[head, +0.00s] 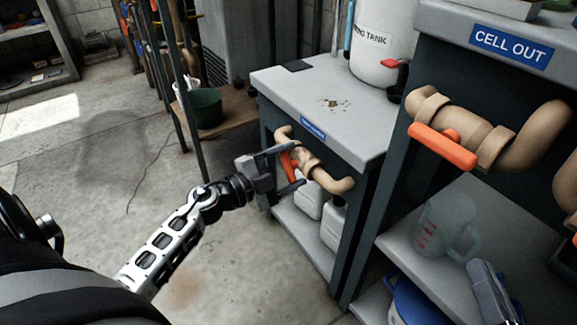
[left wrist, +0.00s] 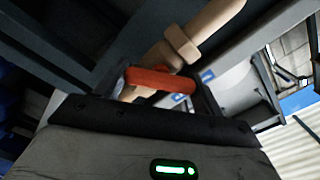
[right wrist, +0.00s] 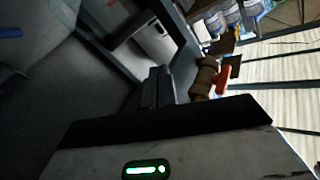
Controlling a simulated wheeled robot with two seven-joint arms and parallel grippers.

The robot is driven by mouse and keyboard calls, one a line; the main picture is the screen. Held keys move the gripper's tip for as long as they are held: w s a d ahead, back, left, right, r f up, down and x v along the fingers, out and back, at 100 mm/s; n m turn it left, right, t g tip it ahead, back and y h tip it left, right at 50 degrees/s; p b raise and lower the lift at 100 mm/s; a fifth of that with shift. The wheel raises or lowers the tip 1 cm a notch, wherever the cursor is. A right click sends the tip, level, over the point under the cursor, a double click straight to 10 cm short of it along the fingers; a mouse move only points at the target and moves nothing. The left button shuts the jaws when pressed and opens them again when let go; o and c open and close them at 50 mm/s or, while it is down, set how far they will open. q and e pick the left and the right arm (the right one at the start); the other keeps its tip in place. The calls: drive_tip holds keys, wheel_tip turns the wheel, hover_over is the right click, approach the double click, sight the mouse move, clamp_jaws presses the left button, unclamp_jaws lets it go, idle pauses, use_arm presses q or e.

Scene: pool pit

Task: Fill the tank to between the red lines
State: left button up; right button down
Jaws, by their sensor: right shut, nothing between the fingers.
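A white tank (head: 385,45) with a partly readable label ending in "TANK" stands on the grey bench; its top is cut off and I see no red lines on it. Below the bench top is a tan pipe (head: 328,180) with an orange valve handle (head: 287,164). My left gripper (head: 296,167) is open, with its fingers on either side of this handle. In the left wrist view the handle (left wrist: 160,78) spans the gap between the fingers; contact is unclear. My right gripper (head: 492,290) is shut and empty at the lower right, in front of the shelf.
A translucent jug (head: 445,228) with red marks stands on the right shelf. Above it is another tan pipe with an orange handle (head: 443,146), under a "CELL OUT" sign (head: 511,46). White containers (head: 334,225) stand below the bench. A green bucket (head: 206,107) sits behind.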

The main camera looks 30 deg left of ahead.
use_arm(q)
drive_tip(key=shift+m, duration=0.4)
use_arm(e)
drive_tip(key=shift+s+f, duration=0.15)
drive_tip(key=shift+f, duration=0.05)
use_arm(q)
drive_tip(key=shift+m, duration=0.3)
drive_tip(key=m, duration=0.2)
drive_tip(key=shift+m+p, duration=0.35)
drive_tip(key=shift+m, duration=0.05)
drive_tip(key=shift+f+m, duration=0.1)
drive_tip(key=shift+m, duration=1)
use_arm(e)
drive_tip(key=shift+s+a+f+m+g, duration=0.1)
drive_tip(key=shift+s+f+m+g, duration=0.25)
drive_tip(key=shift+f+m+g, duration=0.2)
drive_tip(key=shift+r, duration=0.1)
use_arm(q)
drive_tip(key=o, duration=1)
drive_tip(key=shift+s, duration=0.1)
